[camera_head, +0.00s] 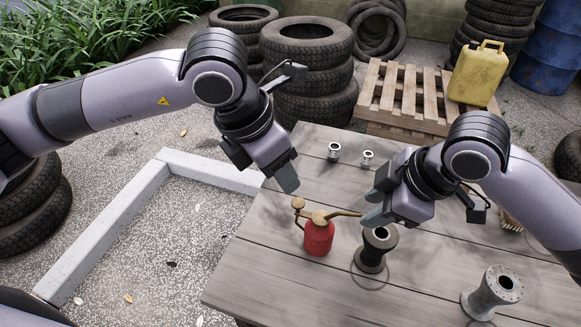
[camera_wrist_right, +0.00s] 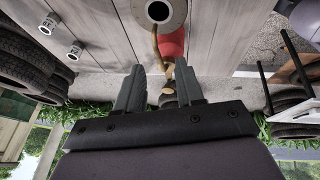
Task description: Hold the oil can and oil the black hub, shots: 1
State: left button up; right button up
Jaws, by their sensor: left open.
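The oil can (camera_head: 318,238) has a red body, a brass top with a round knob, and a thin spout pointing right. It stands upright on the table, its spout tip near the black hub's top. The black hub (camera_head: 372,259) is a dark flanged cylinder with an open top. My left gripper (camera_head: 266,177) is open and empty, above and left of the can. My right gripper (camera_head: 370,206) is open above the hub and right of the can. In the right wrist view the can (camera_wrist_right: 172,44) and hub (camera_wrist_right: 159,12) show beyond the parted fingers (camera_wrist_right: 158,88).
A grey flanged hub (camera_head: 486,298) stands at the table's front right. Two small silver fittings (camera_head: 334,151) (camera_head: 367,158) stand at the back. The wooden table (camera_head: 270,270) is clear at the front left. A pallet, yellow jerrycan and tyres stand behind.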

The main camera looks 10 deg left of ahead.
aim_at(361, 215)
pick_arm(q)
jog(key=shift+a, duration=0.1)
pick_arm(e)
jog(key=x, duration=0.7)
jog(key=shift+c, duration=0.3)
grip_shut()
pick_arm(q)
jog(key=shift+w, duration=0.1)
jog(key=c, duration=0.7)
jog(key=shift+w+d, duration=0.15)
jog(key=shift+d, duration=0.05)
grip_shut()
jog(key=shift+w+d+f+n+g+y, duration=0.25)
jog(key=shift+w+d+f+g+y, duration=0.2)
jog(key=shift+f, duration=0.65)
jog(key=shift+w+d+f+n+g+y, duration=0.2)
jog(key=shift+w+d+f+g+y, duration=0.3)
jog(key=shift+f, duration=0.6)
jog(key=shift+w+d+f+n+g+y, duration=0.3)
jog(key=shift+f+y, duration=0.25)
jog(key=shift+f, duration=0.55)
